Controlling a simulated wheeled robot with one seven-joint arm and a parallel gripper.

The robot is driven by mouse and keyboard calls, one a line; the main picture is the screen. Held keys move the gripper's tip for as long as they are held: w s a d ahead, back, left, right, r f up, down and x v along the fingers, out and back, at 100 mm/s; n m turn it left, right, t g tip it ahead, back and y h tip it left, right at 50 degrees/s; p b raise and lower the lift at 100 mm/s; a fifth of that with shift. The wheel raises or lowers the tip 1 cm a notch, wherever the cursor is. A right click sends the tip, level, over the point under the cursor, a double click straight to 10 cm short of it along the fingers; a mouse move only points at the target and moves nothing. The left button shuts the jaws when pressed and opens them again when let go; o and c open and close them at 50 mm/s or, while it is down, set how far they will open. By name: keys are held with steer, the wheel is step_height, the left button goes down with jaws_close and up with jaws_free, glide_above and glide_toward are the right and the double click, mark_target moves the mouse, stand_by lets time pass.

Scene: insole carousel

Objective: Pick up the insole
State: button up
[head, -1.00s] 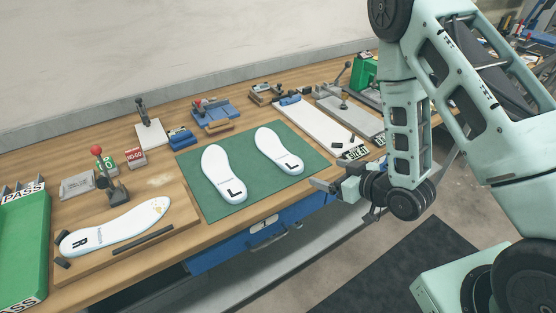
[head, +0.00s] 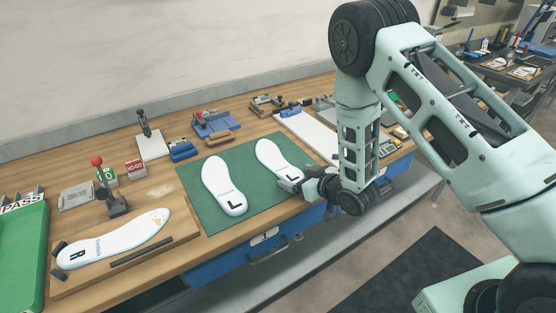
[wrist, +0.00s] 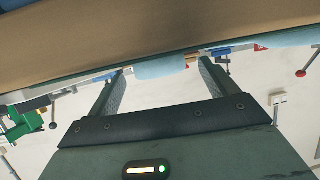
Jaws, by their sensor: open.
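Two white insoles marked L lie on the green mat (head: 212,218). The right insole (head: 272,156) has its heel end toward me; the left insole (head: 222,182) lies beside it. A third insole (head: 120,238), marked R, lies on a wooden board at the left. My gripper (head: 286,184) is open at the heel of the right insole and partly covers it. In the wrist view, a pale rounded end (wrist: 160,68), apparently this insole's heel, shows between the tips of my spread fingers (wrist: 162,74). Whether they touch it is unclear.
The bench's front edge and blue drawers (head: 225,262) are just below my gripper. A green PASS bin (head: 22,250) stands at the far left. A red-knobbed lever (head: 112,188) and small fixtures line the bench. The green mat has free room around the insoles.

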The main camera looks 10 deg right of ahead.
steer(key=shift+w+a+f, duration=0.2)
steer(key=shift+w, duration=0.15)
steer(key=c, duration=1.1)
steer(key=shift+o, duration=0.2)
